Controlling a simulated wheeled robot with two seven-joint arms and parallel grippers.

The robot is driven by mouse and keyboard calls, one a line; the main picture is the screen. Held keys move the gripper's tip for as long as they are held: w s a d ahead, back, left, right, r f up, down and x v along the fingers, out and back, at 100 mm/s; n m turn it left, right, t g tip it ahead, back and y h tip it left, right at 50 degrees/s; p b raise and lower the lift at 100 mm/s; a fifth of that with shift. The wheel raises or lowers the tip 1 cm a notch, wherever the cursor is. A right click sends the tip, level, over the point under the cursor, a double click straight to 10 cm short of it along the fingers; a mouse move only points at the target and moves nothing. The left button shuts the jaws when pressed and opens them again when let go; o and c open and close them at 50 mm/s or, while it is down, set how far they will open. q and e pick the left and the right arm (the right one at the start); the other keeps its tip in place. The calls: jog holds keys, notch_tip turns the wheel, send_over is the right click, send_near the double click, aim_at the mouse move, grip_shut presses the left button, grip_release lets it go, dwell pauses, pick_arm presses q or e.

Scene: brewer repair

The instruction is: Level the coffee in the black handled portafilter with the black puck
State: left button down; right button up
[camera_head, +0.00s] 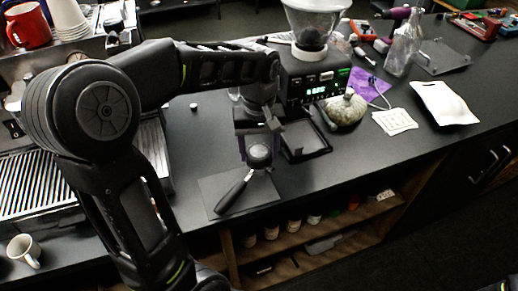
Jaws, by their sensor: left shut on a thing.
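The portafilter's black handle (233,194) lies on a dark mat (208,184) near the counter's front edge, pointing toward the lower left. Its round metal head (259,161) is at the handle's upper end, directly under my left gripper (259,150). The left gripper points down, with its fingers on either side of a small round piece at the head. It is shut on this piece, which seems to be the black puck; its outline is hard to separate from the head. The coffee inside is hidden. My right gripper is not in view.
A grinder (312,85) with a clear hopper stands just behind and right, with a black tray (303,142) before it. The espresso machine (40,170) is at left. A round patterned jar (345,110), purple cloth (369,86) and white tray (444,102) are right. Front counter right of the mat is clear.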

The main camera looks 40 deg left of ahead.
pick_arm(q)
jog(key=shift+r+p, duration=1.9)
jog(key=shift+r, duration=2.05)
jog(key=shift+f, duration=0.1)
